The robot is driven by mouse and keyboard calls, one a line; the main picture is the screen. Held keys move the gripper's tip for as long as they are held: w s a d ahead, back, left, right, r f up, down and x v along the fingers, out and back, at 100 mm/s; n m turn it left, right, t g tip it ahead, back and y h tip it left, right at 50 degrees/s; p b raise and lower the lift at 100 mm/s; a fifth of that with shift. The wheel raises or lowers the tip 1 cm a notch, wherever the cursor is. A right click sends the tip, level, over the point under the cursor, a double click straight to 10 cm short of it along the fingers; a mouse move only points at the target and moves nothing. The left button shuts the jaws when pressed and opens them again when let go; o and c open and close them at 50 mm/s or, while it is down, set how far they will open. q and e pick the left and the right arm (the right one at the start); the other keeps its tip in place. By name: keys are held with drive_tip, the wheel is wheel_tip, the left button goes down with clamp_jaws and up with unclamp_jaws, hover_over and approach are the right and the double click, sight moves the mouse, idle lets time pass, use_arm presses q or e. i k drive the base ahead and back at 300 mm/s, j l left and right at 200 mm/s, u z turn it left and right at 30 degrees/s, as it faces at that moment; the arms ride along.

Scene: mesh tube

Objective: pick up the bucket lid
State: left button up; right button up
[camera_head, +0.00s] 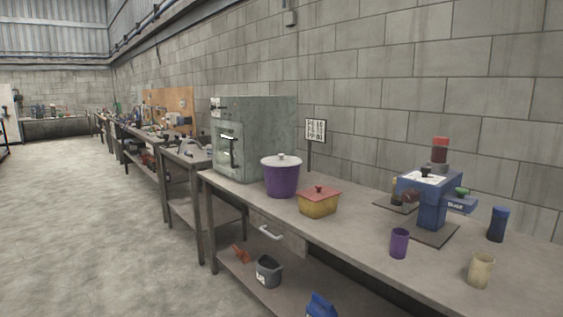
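The bucket lid (282,161) is pale grey-white with a small knob on top. It sits on a purple bucket (281,180) that stands upright on the workbench (345,223), in front of a grey-green cabinet-like machine. The lid covers the bucket's opening, so the inside is hidden. Neither of my grippers shows in the head view.
A yellow box with a red lid (319,201) stands just right of the bucket. The grey-green machine (240,137) stands behind it. A blue machine (430,198), a purple cup (399,243), a beige cup (480,270) and a dark blue cup (497,224) are further right. Open floor (90,220) lies left.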

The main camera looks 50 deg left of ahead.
sight(280, 160)
drive_tip(key=i+j, duration=0.1)
drive_tip(key=j, duration=0.35)
drive_tip(key=i+j+z, duration=0.1)
drive_tip(key=j, duration=0.35)
drive_tip(key=i+j, duration=0.1)
drive_tip(key=j, duration=0.85)
drive_tip(key=i+l+z, duration=0.05)
drive_tip(key=i, duration=0.05)
